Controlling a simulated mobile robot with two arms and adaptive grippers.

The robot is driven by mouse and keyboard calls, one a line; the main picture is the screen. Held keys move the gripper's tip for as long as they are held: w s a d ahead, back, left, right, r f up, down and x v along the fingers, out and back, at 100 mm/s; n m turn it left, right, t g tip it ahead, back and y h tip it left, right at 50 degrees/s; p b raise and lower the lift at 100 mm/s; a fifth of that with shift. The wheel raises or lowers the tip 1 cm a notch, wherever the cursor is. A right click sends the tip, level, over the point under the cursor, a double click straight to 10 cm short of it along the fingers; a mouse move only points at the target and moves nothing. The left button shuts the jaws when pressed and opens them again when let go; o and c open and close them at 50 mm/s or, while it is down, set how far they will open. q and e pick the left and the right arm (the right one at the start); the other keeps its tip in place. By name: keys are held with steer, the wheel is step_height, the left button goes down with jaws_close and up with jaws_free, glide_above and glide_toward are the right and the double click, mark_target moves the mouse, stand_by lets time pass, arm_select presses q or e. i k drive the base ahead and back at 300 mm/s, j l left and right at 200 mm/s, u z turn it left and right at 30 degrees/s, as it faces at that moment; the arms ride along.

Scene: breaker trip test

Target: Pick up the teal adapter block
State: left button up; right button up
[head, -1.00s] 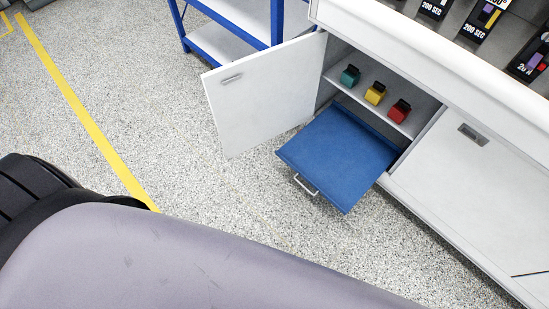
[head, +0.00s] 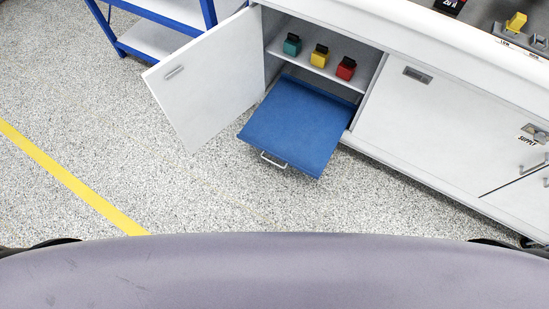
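The teal adapter block (head: 292,45) stands on a white shelf (head: 309,65) inside an open cabinet, leftmost of three blocks. It has a dark top. A yellow block (head: 319,56) and a red block (head: 345,69) stand to its right, with small gaps between them. Neither of my grippers is in view. Nothing touches the teal block.
A blue pull-out tray (head: 295,125) with a handle sticks out below the shelf. The white cabinet door (head: 205,85) stands open on the left. A blue-framed rack (head: 165,20) is behind it. Speckled floor (head: 180,195) in front is clear, with a yellow line (head: 75,185).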

mark_target(293, 46)
steer(key=i+j, duration=0.35)
steer(key=j, duration=0.2)
steer(key=i+j, duration=0.35)
steer(key=j, duration=0.2)
steer(key=i+j, duration=0.35)
steer(key=j, duration=0.15)
steer(key=j+u, duration=0.05)
